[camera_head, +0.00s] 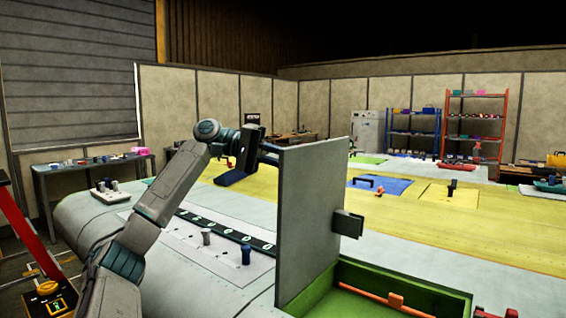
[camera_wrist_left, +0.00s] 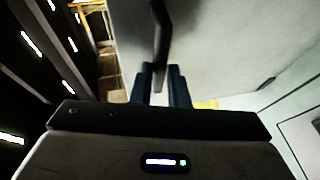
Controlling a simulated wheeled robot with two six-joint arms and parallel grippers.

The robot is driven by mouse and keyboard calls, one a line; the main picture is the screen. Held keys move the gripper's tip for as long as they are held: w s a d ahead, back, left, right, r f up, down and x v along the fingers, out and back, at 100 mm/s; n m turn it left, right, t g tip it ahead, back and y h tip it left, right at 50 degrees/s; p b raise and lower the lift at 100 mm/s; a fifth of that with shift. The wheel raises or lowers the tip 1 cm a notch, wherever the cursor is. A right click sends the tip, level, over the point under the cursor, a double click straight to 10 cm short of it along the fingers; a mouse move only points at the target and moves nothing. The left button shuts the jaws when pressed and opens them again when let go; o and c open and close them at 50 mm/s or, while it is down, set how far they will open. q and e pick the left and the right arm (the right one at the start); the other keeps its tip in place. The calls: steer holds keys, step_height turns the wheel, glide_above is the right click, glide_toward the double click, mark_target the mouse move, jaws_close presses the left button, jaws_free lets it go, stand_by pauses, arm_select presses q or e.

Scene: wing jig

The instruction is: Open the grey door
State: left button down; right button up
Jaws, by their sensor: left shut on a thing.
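The grey door (camera_head: 308,215) stands upright, swung up beside a green-lined opening (camera_head: 380,300) in the wing surface. A dark block (camera_head: 347,223) sticks out from its right side. My left gripper (camera_head: 258,165) is at the door's upper left side. In the left wrist view, the fingers (camera_wrist_left: 162,85) are shut on a dark handle (camera_wrist_left: 160,40) in front of the door's pale face (camera_wrist_left: 225,45). The exact contact is dark and partly hidden. My right gripper is not in view.
An orange bar (camera_head: 380,296) lies across the opening. A dark strip (camera_head: 225,233) and several small knobs sit on the wing to the left of the door. A red ladder (camera_head: 22,225) stands at far left. Shelves (camera_head: 475,125) stand at the back.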

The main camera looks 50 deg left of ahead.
arm_select(q)
steer(key=shift+d+f, duration=0.1)
steer(key=shift+f, duration=0.45)
steer(key=c, duration=1.4)
jaws_free()
steer(key=shift+c, duration=0.2)
steer(key=shift+a+r, duration=0.1)
steer(key=shift+a, duration=0.2)
steer(key=shift+w, duration=0.1)
steer(key=v, duration=1)
steer(key=shift+s+a, duration=0.25)
steer(key=shift+a, duration=0.05)
steer(key=shift+r, duration=0.1)
